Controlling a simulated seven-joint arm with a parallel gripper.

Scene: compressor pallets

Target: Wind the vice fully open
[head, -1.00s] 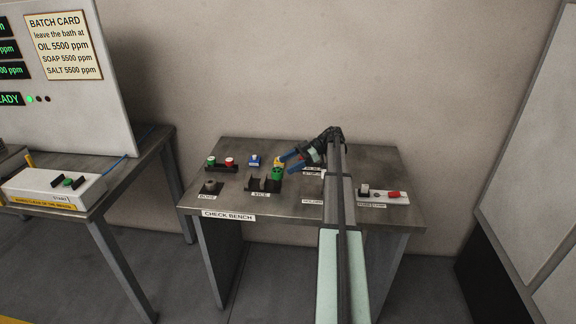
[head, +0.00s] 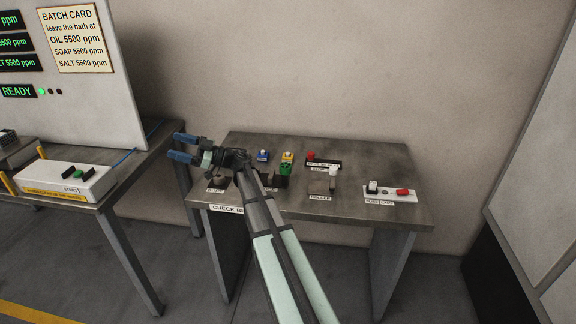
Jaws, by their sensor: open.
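My gripper (head: 181,147) is open and empty, its two blue fingers apart and pointing left. It is above the far left edge of the check bench (head: 380,160), to the left of the vice. The dark vice (head: 281,182) sits near the bench's front middle. My arm hides most of it and its label, and I cannot tell how far its jaws are apart. A green part (head: 285,169) shows at the vice, and I cannot tell whether it sits in it or behind it.
Blue (head: 262,156) and yellow (head: 287,157) pieces stand at the back of the bench. A rack with a red-capped piece (head: 310,156), a holder (head: 319,187) and a white box with a red button (head: 402,192) are to the right. A table with a start box (head: 60,180) stands left.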

